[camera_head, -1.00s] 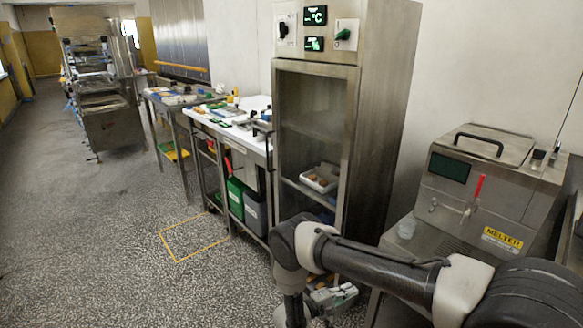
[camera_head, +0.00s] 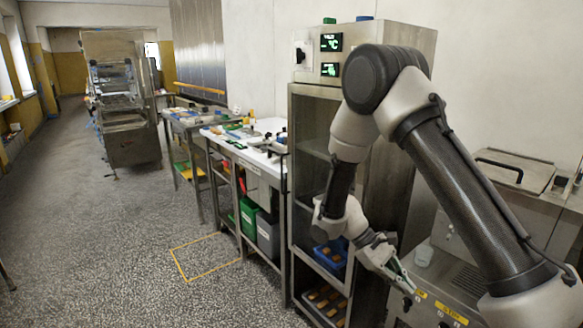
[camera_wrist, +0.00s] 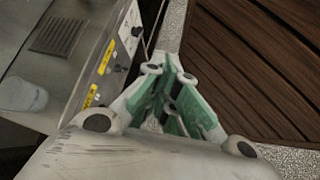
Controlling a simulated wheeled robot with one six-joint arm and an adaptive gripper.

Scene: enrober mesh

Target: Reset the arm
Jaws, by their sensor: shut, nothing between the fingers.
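My arm is raised and bent in the head view, with its elbow high in front of the steel cabinet (camera_head: 375,215). My gripper (camera_head: 408,287) hangs low at the arm's end, beside the front of the melter (camera_head: 455,262). Its green-padded fingers are shut and empty. In the wrist view my gripper (camera_wrist: 172,95) points past the melter's edge, with the yellow-labelled front panel (camera_wrist: 100,75) to its left. It seems to touch nothing.
Left of the cabinet is a white-topped table (camera_head: 262,160) with bins below. The floor holds a yellow outlined square (camera_head: 207,257). Brown slats (camera_wrist: 255,65) fill the wrist view's right.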

